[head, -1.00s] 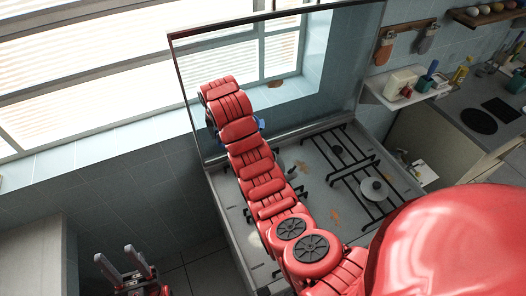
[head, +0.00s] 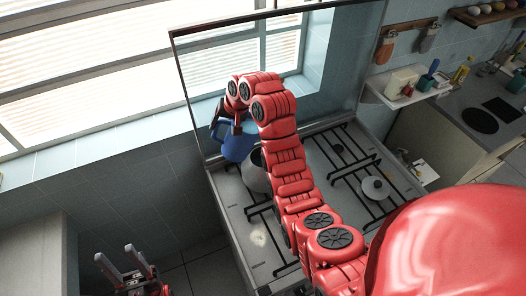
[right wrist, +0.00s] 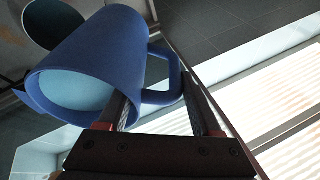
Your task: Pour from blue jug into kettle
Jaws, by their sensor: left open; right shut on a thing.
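The blue jug (head: 238,146) is held at the back left of the stove, beside the grey kettle (head: 256,178). My right arm hides part of the kettle; its dark open top shows. My right gripper (head: 238,126) is shut on the jug's handle. In the right wrist view the fingers (right wrist: 160,108) close around the handle, and the jug (right wrist: 105,55) shows its wide mouth with a light blue inside. I cannot tell how far the jug is tilted. A dark round opening, likely the kettle's (right wrist: 58,20), lies behind it. My left gripper (head: 125,262) is open and empty, low at left.
The stove (head: 232,215) has black grates and a pale round lid-like piece (head: 375,189) at right. A glass panel (head: 340,60) stands along its back, before the window.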

